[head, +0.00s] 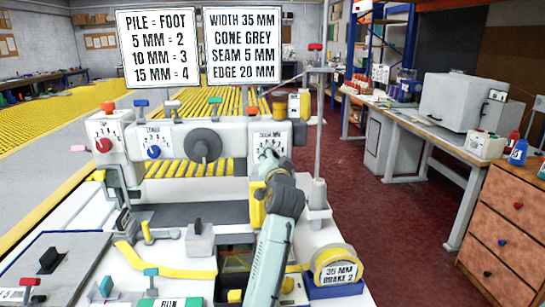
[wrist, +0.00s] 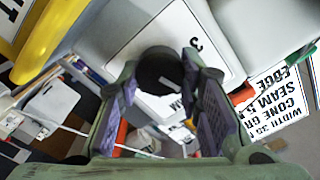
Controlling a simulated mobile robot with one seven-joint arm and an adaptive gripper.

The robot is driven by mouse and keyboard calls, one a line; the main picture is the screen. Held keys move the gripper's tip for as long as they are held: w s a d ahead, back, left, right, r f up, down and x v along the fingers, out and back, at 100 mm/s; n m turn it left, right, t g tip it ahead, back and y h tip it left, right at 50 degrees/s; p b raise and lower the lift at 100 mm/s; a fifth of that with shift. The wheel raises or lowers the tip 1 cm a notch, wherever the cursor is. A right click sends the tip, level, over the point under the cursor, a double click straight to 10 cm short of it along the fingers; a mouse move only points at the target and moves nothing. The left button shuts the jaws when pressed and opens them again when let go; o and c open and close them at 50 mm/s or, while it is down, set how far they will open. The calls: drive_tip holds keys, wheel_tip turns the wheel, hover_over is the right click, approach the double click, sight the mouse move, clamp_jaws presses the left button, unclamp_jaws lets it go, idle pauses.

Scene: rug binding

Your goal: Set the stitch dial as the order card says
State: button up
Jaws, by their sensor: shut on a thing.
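The order card (head: 243,46) reads WIDTH 35 MM, CONE GREY, SEAM 5 MM, EDGE 20 MM. It is partly visible, turned, in the wrist view (wrist: 278,108). My gripper (head: 268,158) is at the white dial plate (head: 280,132) at the right end of the sewing machine and covers most of its face. In the wrist view my gripper (wrist: 172,100) has its fingers around a dark round knob (wrist: 160,70) and is shut on it. The knob has a pale mark. A 3 shows on the plate beside it; the other numbers are hidden or unreadable.
A red knob (head: 103,145), a blue knob (head: 153,152) and a grey handwheel (head: 204,146) are left of my gripper. A second card (head: 157,48) lists pile and foot. A thin upright post (head: 318,120) stands close on the right. Yellow tape (head: 335,266) lies in front.

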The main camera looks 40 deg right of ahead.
idle(0.4)
drive_tip(key=o, duration=1.2)
drive_tip(key=shift+c, duration=0.2)
drive_tip(key=v, duration=1.2)
